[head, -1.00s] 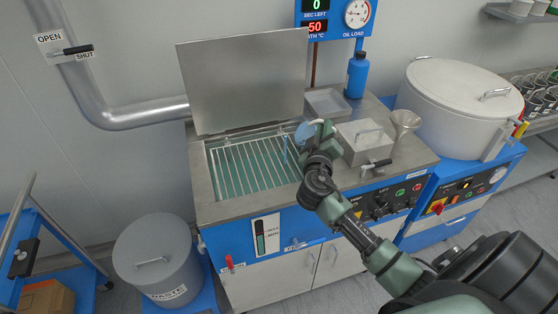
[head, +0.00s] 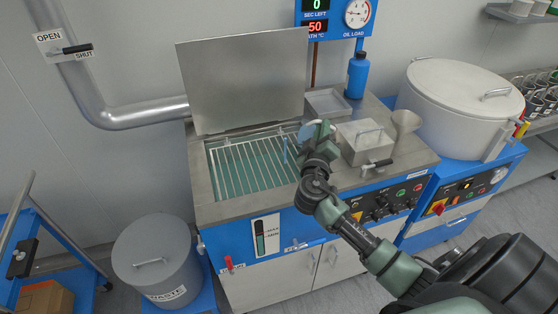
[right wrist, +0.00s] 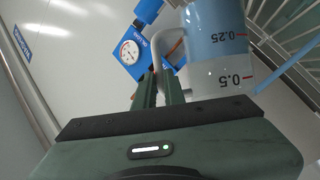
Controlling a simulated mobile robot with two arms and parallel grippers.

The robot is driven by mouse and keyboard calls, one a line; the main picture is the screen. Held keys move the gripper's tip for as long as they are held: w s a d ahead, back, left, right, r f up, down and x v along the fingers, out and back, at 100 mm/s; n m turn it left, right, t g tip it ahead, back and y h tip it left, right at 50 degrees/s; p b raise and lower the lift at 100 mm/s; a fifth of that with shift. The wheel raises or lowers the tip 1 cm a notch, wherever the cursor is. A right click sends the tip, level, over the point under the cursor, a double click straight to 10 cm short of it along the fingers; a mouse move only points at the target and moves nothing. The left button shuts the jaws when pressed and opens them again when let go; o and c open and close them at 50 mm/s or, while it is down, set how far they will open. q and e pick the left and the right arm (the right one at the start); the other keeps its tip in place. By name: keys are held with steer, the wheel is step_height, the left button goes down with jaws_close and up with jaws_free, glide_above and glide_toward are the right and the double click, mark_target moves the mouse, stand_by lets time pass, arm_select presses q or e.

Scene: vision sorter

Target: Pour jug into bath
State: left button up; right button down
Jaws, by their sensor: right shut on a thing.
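The jug (head: 307,133) is a clear bluish vessel over the right end of the open bath (head: 228,176). In the right wrist view the jug (right wrist: 218,40) shows 0.25 and 0.5 marks and blue liquid inside. My right gripper (head: 322,138) is shut on its pale handle (right wrist: 172,45). The jug looks tilted, and a thin blue stream (head: 285,150) hangs at its left, over the bath; it also shows in the right wrist view (right wrist: 287,68). The bath holds teal liquid under a wire rack. My left gripper is out of view.
The bath's lid (head: 245,80) stands raised behind it. A lidded metal box (head: 366,143), a funnel (head: 405,122), a shallow tray (head: 326,102) and a blue bottle (head: 357,76) stand right of the bath. A waste bin (head: 155,260) is at front left.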

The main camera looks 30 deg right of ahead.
mark_target(306, 133)
steer(key=shift+w+a+r+n+t+h, duration=0.15)
steer(key=shift+a+r+n+t+h, duration=0.25)
steer(key=shift+a+r+n, duration=0.3)
stand_by(1.3)
steer(key=shift+w+a+f+n+t, duration=0.15)
steer(key=shift+a+f+n+t, duration=0.3)
steer(key=shift+n, duration=0.45)
stand_by(0.9)
steer(key=shift+w+a+f+n+t+h+b, duration=0.15)
steer(key=shift+a+n+t+b, duration=0.25)
steer(key=shift+a+b, duration=0.35)
steer(key=shift+w+a+f+n+t+h+b, duration=0.2)
steer(key=shift+a+n+b, duration=0.3)
steer(key=shift+b, duration=0.35)
steer(key=shift+w+a+f+n+t+b, duration=0.1)
steer(key=shift+a+f+n+t+b, duration=0.25)
steer(key=shift+n+b, duration=0.3)
steer(key=shift+w+a+f+n+t+b, duration=0.1)
steer(key=shift+a+n+t+b, duration=0.35)
steer(key=shift+b, duration=0.4)
